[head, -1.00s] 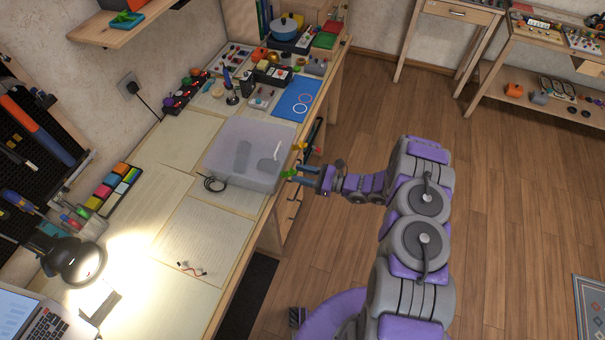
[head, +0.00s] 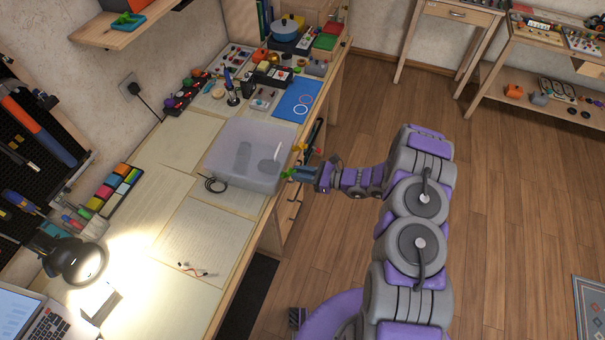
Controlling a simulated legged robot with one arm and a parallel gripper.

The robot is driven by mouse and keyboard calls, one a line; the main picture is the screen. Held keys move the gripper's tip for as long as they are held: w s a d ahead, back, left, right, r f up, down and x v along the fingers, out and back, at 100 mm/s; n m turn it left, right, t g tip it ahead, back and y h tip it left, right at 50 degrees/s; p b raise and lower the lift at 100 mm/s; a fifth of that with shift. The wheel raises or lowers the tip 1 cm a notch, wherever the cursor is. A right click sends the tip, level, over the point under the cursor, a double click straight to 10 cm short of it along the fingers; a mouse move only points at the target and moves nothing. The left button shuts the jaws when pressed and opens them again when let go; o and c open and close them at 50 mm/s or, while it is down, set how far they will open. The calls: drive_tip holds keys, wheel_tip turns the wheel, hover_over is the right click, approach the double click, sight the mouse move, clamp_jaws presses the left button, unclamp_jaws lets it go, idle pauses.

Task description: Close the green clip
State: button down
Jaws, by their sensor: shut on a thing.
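The green clip (head: 287,174) is a small bright green piece at the right side of a translucent grey bin (head: 222,173) on the workbench. My gripper (head: 298,174) reaches in from the right, with its blue-grey fingers shut on the green clip. The clip is small here and partly covered by the fingers, so its exact shape is hard to tell. A yellow-orange clip (head: 299,147) sits at the same side of the bin, a little farther back.
A black cable (head: 212,185) lies by the bin's front left. A blue mat (head: 297,99) with rings and several tools are behind it. A lit lamp (head: 75,262) stands front left. Open wooden floor (head: 500,210) lies right of the bench.

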drive_tip(key=a+r+h, duration=0.1)
drive_tip(key=g+h+p, duration=0.1)
drive_tip(key=h, duration=0.1)
drive_tip(key=a+r+h+p, duration=0.1)
drive_tip(key=h, duration=0.1)
drive_tip(key=shift+w+a+r+g, duration=0.3)
drive_tip(key=shift+w+r, duration=0.05)
drive_tip(key=shift+w+a+r+h+p, duration=0.15)
drive_tip(key=shift+a+h+p, duration=0.35)
drive_tip(key=shift+h+p, duration=0.65)
drive_tip(key=shift+w+a+g+h+p, duration=0.15)
drive_tip(key=shift+a+g+h+p, duration=0.3)
drive_tip(key=shift+p, duration=0.5)
drive_tip(key=shift+d, duration=0.1)
drive_tip(key=c, duration=1)
unclamp_jaws()
